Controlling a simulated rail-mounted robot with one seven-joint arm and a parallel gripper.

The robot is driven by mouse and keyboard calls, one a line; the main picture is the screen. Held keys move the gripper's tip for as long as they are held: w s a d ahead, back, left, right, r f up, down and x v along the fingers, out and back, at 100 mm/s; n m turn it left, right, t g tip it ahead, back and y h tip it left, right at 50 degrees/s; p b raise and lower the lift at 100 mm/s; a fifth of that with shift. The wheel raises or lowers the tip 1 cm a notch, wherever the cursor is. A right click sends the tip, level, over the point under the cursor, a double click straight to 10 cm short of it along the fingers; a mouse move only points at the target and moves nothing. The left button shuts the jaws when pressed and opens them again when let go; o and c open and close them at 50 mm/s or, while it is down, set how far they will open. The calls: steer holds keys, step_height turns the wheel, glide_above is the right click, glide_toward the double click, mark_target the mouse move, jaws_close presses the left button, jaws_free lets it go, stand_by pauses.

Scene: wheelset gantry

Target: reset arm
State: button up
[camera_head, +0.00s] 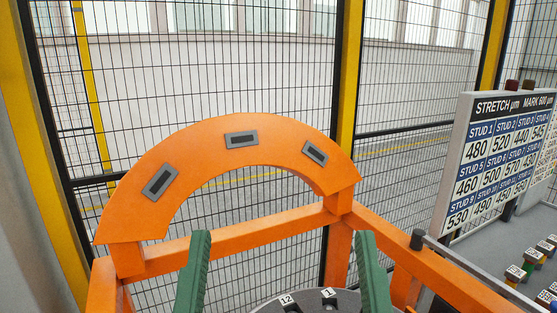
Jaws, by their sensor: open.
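An orange arch (243,126) with three dark slots in grey frames stands on an orange frame (250,235). The rest of the disc is below the picture.
A white board (497,165) headed STRETCH µm and MARK 600 µm lists stud values at the right. Small coloured pieces with white labels (515,273) stand on a grey surface below it. A mesh fence (240,60) with yellow posts (347,85) closes off the back.

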step_height(320, 180, up, 27)
steer(key=p, duration=2.2)
steer(key=shift+w+a, duration=0.3)
